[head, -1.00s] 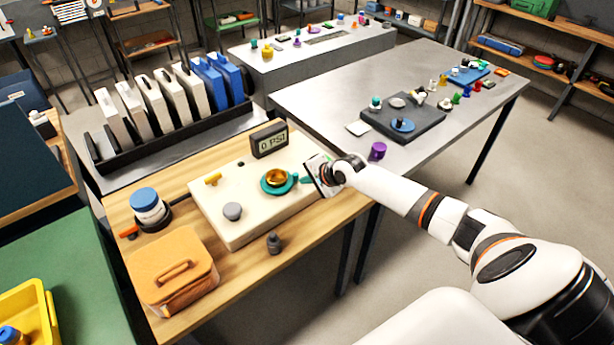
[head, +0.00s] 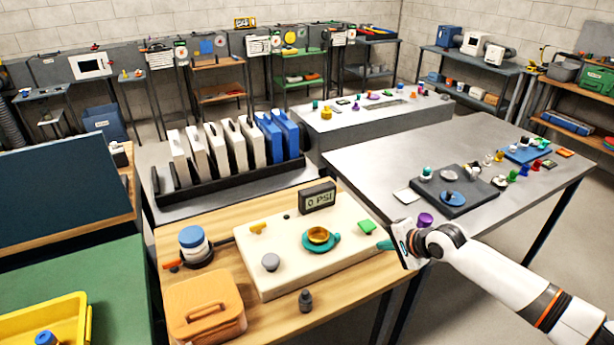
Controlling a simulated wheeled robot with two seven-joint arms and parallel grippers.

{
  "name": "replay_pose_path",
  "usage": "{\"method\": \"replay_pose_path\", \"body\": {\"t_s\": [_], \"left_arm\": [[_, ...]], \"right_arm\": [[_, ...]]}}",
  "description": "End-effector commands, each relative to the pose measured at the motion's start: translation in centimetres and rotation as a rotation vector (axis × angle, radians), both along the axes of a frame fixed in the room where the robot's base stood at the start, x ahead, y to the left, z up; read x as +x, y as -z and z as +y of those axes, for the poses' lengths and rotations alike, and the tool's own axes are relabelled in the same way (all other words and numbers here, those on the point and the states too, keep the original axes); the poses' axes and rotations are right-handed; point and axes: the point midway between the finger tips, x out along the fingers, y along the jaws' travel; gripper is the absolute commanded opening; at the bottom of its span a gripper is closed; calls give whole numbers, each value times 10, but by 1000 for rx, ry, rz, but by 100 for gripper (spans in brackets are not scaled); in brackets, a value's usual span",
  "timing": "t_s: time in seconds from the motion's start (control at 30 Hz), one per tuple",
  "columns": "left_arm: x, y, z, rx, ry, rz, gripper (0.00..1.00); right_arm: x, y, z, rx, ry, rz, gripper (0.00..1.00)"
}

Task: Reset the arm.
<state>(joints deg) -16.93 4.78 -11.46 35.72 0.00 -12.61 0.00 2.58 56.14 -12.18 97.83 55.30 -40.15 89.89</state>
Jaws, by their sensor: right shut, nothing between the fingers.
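My right gripper (head: 385,245) is at the right edge of the cream panel, with its teal fingertips pointing left. It is shut and empty. The cream panel (head: 290,272) lies on the wooden table and carries a brass-coloured round fitting in a teal ring (head: 320,238), a grey knob (head: 270,262), a yellow handle (head: 258,228) and a green button (head: 367,226). The gripper is to the right of the ring, apart from it. My left gripper is not in view.
A gauge reading "0 PSI" (head: 318,197) stands behind the panel. An orange case (head: 205,308), a blue-lidded jar (head: 194,244) and a small dark bottle (head: 306,300) stand around it. A grey metal table (head: 370,165) with small parts is behind my right arm.

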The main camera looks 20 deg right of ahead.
Motion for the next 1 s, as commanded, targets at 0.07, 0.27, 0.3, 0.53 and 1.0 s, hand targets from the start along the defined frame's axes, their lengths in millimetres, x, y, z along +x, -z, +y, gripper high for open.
{"method": "replay_pose_path", "body": {"t_s": [0.07,0.27,0.3,0.53,1.0], "left_arm": [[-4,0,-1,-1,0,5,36],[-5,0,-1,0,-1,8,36],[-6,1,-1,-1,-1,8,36],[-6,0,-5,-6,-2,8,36],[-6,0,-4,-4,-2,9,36]], "right_arm": [[0,0,0,0,0,0,0],[-21,25,36,-78,-127,34,0],[-33,36,53,-120,-193,46,0],[-138,79,166,-490,-723,90,0],[-248,56,206,-867,-1172,178,0]]}}
